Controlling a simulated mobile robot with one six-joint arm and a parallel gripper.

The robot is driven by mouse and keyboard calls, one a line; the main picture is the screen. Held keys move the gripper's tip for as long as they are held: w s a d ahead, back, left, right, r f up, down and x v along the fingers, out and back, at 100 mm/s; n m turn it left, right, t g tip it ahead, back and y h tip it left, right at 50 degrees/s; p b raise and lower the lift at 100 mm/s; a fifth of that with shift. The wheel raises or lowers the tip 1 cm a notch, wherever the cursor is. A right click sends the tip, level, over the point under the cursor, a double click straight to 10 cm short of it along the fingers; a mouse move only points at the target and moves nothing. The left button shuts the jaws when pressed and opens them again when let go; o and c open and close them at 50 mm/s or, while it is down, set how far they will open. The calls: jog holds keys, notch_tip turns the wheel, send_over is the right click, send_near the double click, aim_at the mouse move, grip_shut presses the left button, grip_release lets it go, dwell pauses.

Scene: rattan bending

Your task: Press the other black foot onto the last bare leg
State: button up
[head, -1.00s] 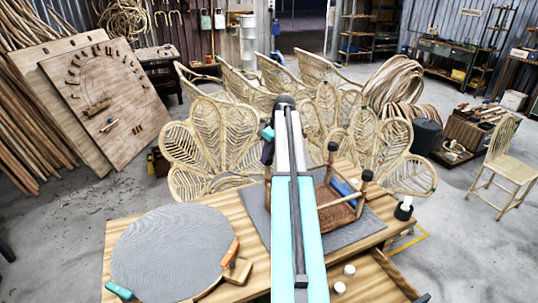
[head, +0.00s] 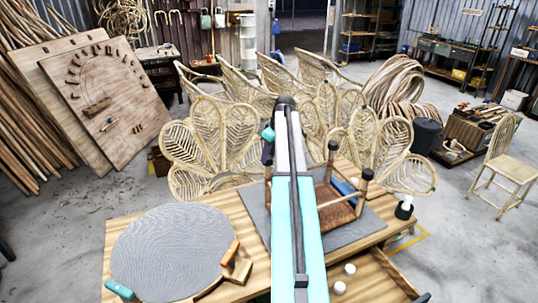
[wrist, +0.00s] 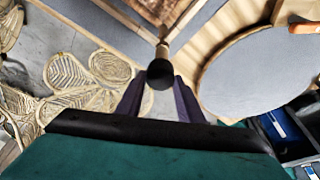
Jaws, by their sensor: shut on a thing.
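An upturned stool with a woven brown seat (head: 335,208) lies legs-up on the grey mat (head: 345,236), partly hidden behind my arm. Two of its legs show black feet (head: 333,146) (head: 367,175) at their tops. In the wrist view, a black foot (wrist: 160,73) sits between the purple fingers of my gripper (wrist: 160,84), which is shut on it. A pale leg (wrist: 162,51) lines up with that foot and appears to meet it; how far it is seated cannot be told. In the head view my gripper (head: 267,154) is at the stool's left side.
A round grey panel (head: 172,252) with an orange-handled tool (head: 232,252) lies on the table to the left. Two small white pieces (head: 350,269) lie near the front right. A black-and-white container (head: 404,208) stands on the right. Rattan chair backs (head: 205,145) stand behind the table.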

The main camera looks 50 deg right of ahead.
jog(key=shift+s+f+b, duration=0.1)
jog(key=shift+f+b, duration=0.2)
jog(key=shift+f, duration=0.35)
dwell(0.9)
jog(key=o, duration=1.1)
jog(key=shift+r, duration=0.1)
jog(key=b+v, duration=0.4)
jog(key=v, duration=0.9)
jog(key=shift+r, duration=0.25)
